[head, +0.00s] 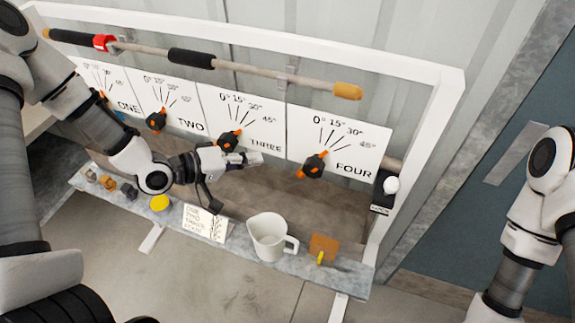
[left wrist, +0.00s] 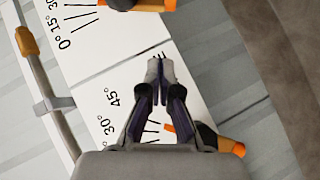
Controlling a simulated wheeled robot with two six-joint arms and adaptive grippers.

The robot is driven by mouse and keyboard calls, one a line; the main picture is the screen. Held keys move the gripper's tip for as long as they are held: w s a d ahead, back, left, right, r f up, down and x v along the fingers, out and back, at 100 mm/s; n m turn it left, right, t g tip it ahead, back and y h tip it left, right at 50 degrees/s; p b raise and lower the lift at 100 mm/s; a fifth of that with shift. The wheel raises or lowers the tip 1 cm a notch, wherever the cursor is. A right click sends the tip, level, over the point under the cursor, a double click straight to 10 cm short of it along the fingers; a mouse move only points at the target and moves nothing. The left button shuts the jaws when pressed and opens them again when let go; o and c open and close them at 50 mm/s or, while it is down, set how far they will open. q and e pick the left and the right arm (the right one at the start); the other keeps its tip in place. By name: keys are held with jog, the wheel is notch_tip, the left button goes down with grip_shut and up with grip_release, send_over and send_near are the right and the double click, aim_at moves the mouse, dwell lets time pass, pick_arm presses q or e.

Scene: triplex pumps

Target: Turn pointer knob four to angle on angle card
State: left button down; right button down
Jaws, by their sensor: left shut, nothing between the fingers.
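Pointer knob four (head: 314,166) is black with orange ends, on the white dial panel marked FOUR (head: 352,148). Its thin orange end points up and to the right, towards the scale lines; I cannot read the exact angle. In the left wrist view knob four (left wrist: 150,5) is cut off at the top edge. The angle card (head: 205,222) stands on the front shelf; its words show, but its numbers are too small to read. My left gripper (head: 256,158) is shut and empty between knobs three and four, apart from knob four. It also shows in the left wrist view (left wrist: 160,68). My right gripper is out of view.
Knob three (head: 229,141) is close left of my left gripper. A white mug (head: 270,236), an orange-brown block (head: 324,246) and a yellow disc (head: 159,203) are on the shelf. A rod (head: 240,67) runs above the panels. A small black box (head: 383,194) is right of panel four.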

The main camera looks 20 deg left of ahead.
aim_at(309, 170)
pick_arm(q)
jog(key=x, duration=0.4)
jog(key=d+p+x, duration=0.1)
jog(key=x, duration=0.1)
jog(key=shift+s+d+r, duration=0.1)
jog(key=shift+s+r, duration=0.1)
jog(key=shift+s, duration=0.15)
jog(key=shift+w+d+f+p, duration=0.1)
jog(key=shift+d+f+p, duration=0.1)
jog(key=shift+d+f, duration=0.25)
jog(key=shift+d+f+p, duration=0.2)
jog(key=shift+d+f, duration=0.1)
jog(key=shift+d, duration=0.3)
jog(key=shift+d+f, duration=0.2)
jog(key=shift+d, duration=0.05)
